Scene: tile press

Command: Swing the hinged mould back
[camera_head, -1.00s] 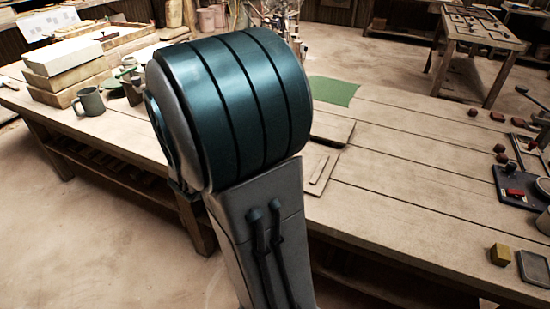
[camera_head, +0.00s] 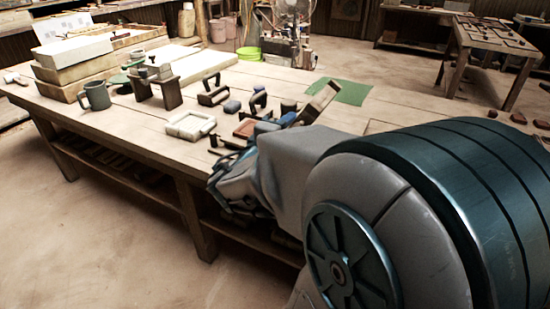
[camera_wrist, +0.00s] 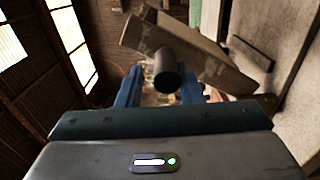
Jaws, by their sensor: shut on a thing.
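The hinged mould (camera_head: 321,102) is a brown wooden flap on the table, standing tilted up beside my gripper in the head view. In the wrist view the mould (camera_wrist: 200,55) slants across the top, with a dark round handle (camera_wrist: 168,70) pointing at the camera. My gripper (camera_wrist: 162,88) has its blue fingers on either side of this handle and is shut on it. In the head view my gripper (camera_head: 276,122) is low over the table, partly hidden by my arm. The hinge and the mould's lower end are hidden there.
A reddish clay slab (camera_head: 245,128) lies left of my gripper. A white frame (camera_head: 190,125), a small wooden stand (camera_head: 158,90) and a grey mug (camera_head: 95,96) stand further left. A green mat (camera_head: 352,92) lies behind the mould.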

